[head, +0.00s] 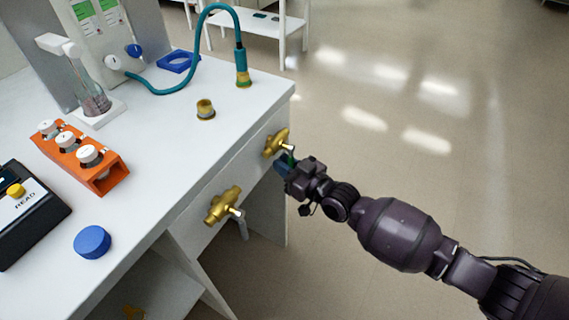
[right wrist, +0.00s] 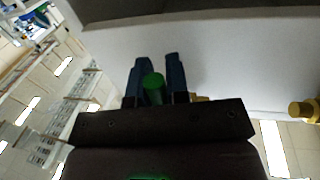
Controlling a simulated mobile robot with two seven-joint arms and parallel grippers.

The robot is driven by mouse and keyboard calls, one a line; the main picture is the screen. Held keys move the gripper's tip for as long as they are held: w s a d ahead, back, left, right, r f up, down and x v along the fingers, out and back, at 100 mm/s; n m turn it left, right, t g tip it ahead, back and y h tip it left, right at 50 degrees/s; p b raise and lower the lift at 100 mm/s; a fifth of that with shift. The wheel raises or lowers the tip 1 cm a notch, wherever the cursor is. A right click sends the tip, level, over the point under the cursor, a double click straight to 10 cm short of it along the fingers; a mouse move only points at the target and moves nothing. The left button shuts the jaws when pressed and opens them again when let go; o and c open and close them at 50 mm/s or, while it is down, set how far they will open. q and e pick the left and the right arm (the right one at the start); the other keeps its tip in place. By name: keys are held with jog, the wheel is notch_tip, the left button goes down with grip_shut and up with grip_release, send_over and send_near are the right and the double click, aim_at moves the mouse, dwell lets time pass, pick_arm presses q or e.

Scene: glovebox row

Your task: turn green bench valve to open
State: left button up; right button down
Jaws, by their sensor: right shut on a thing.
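The green bench valve is a brass body (head: 275,143) on the bench's front panel, near its far right corner. The fingers hide part of the handle, and the valve's body is mostly hidden there. My left gripper is not in view.
A second brass valve (head: 223,205) with a grey lever is on the same panel, nearer. The white bench (head: 170,165) holds an orange rack (head: 80,158), a blue cap (head: 92,242), a brass fitting (head: 205,109) and a teal hose (head: 240,60). Open floor lies to the right.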

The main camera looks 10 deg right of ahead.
jog(key=shift+w+d+r+n+y, duration=0.25)
jog(key=shift+w+d+n, duration=0.2)
jog(key=shift+n, duration=0.75)
jog(key=shift+w+d+r+n+y, duration=0.25)
jog(key=shift+w+n, duration=0.35)
jog(key=shift+n, duration=0.6)
jog(key=shift+w+d+r+n+y, duration=0.2)
jog(key=shift+w+d+n, duration=0.3)
jog(key=shift+n, duration=0.7)
jog(key=c, duration=1.1)
grip_release()
